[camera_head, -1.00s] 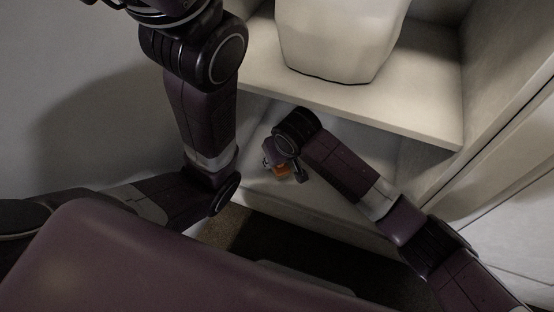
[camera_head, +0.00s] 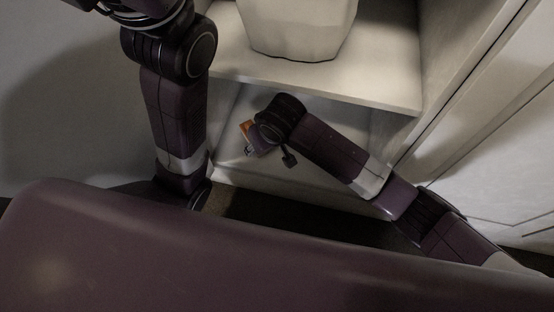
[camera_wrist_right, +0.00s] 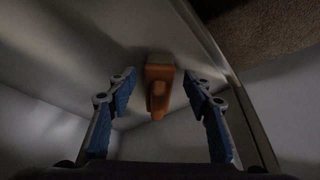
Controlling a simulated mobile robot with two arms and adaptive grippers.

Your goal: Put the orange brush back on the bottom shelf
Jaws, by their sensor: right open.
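The orange brush (camera_head: 245,128) is at the left inside the lower compartment, at the bottom shelf (camera_head: 315,183). It also shows in the right wrist view (camera_wrist_right: 158,88), with its narrow part towards the camera and a pale block at its far end. My right gripper (camera_head: 270,154) is in the same compartment, beside the brush. In the right wrist view its blue-padded fingers (camera_wrist_right: 159,77) are spread apart, with the brush between their tips and a gap on each side. Whether the brush rests on the shelf I cannot tell. My left gripper is out of view.
A large pale pot (camera_head: 300,32) stands on the upper shelf (camera_head: 360,88), above my right arm. A pale side wall (camera_head: 440,95) bounds the unit on the right. Dark floor (camera_head: 290,212) shows in front. The right part of the bottom shelf looks free.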

